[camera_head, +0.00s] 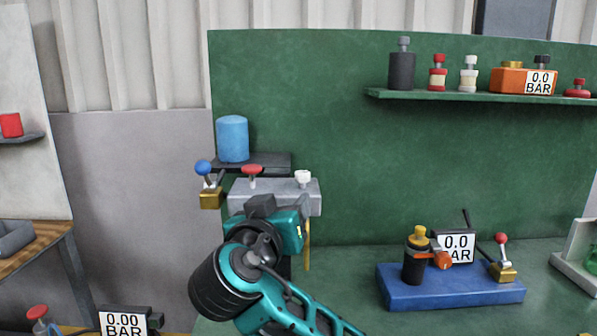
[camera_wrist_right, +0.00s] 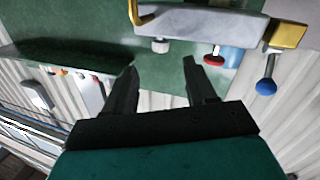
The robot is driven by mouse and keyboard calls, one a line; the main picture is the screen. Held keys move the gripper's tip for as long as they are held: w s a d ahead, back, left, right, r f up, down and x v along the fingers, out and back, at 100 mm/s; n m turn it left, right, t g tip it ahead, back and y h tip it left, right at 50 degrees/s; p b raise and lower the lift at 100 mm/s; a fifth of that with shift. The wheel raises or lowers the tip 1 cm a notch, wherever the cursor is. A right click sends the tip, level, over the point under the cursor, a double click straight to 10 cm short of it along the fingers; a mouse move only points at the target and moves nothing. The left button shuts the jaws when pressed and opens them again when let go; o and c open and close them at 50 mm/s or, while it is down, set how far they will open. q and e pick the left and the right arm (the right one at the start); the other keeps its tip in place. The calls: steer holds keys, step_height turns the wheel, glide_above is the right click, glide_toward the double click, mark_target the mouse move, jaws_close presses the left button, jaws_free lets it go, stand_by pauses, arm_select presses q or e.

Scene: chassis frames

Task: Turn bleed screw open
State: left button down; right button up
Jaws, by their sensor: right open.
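A grey block (camera_head: 285,193) is mounted at the left of the green panel. It carries a white knob (camera_head: 303,177), a red knob (camera_head: 252,170) and a brass valve (camera_head: 210,199) with a blue ball lever (camera_head: 203,167). I cannot tell which part is the bleed screw. My right gripper (camera_head: 262,206) is in front of the block. In the right wrist view, its open, empty fingers (camera_wrist_right: 160,67) point at the block, the white knob (camera_wrist_right: 160,46) beyond the gap between the tips. The red knob (camera_wrist_right: 213,58) is off to the right. My left gripper is not in view.
A blue cylinder (camera_head: 232,138) stands on a dark ledge above the block. A yellow rod (camera_head: 307,245) hangs below it. A blue base (camera_head: 450,289) with a gauge (camera_head: 456,248) stands to the right. A green shelf (camera_head: 470,97) holds several fittings at upper right.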

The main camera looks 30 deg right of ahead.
mark_target(301, 176)
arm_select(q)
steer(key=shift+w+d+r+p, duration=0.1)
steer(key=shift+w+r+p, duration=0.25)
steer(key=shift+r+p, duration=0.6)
arm_select(e)
steer(key=w+d+m, duration=0.1)
steer(key=w+d, duration=0.1)
steer(key=w, duration=0.1)
steer(key=w+d+r+m, duration=0.1)
steer(key=w+d, duration=0.2)
steer(key=w+d+m, duration=0.1)
steer(key=w+d, duration=0.2)
steer(key=w, duration=0.1)
steer(key=shift+d+r+h, duration=0.15)
steer(key=shift+d+h, duration=0.1)
steer(key=shift+h, duration=0.15)
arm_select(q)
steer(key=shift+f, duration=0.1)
